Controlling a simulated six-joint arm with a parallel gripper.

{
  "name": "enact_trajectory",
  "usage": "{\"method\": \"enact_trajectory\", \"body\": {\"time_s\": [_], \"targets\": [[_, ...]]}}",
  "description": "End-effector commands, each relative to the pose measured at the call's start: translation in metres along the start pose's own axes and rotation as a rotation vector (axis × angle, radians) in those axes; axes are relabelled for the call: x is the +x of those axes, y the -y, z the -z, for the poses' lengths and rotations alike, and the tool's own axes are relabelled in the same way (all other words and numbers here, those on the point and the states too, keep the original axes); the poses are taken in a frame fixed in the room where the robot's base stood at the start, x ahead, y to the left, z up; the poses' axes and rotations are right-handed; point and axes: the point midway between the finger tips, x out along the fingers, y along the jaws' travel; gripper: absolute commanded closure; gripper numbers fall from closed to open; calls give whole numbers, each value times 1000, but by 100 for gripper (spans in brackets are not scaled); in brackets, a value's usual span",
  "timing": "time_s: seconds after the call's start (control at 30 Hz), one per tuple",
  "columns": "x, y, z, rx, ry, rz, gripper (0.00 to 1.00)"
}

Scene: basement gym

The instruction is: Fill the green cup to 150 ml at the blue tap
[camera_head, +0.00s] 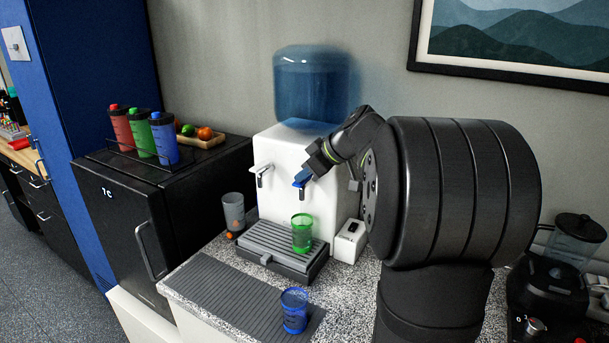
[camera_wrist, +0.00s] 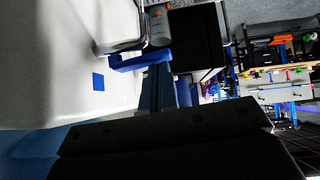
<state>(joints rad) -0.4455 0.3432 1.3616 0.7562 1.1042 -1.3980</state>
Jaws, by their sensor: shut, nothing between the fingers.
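The green cup (camera_head: 302,236) stands upright on the drip tray (camera_head: 262,262), below the blue tap (camera_head: 301,181) of the white water dispenser (camera_head: 300,150). The water level in the cup is too small to make out. My gripper (camera_head: 312,171) is shut and empty, with its tips at the blue tap's lever. In the wrist view, my shut fingers (camera_wrist: 166,90) reach up to the blue lever (camera_wrist: 138,60), touching it or very close. The blue square on the dispenser's white front (camera_wrist: 98,82) also shows there.
A blue cup (camera_head: 294,311) stands on the ribbed mat (camera_head: 225,300) in front. A grey cup (camera_head: 233,212) stands left of the tray. A second, pale tap (camera_head: 261,172) is left of the blue one. A small white box (camera_head: 349,240) stands right of the tray.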

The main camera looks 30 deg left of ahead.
Motion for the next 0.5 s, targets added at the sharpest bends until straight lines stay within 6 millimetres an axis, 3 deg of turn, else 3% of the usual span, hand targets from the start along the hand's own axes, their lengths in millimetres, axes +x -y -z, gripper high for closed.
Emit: {"method": "enact_trajectory", "body": {"time_s": [0.5], "targets": [[-9,-1,9,1,0,0,100]]}}
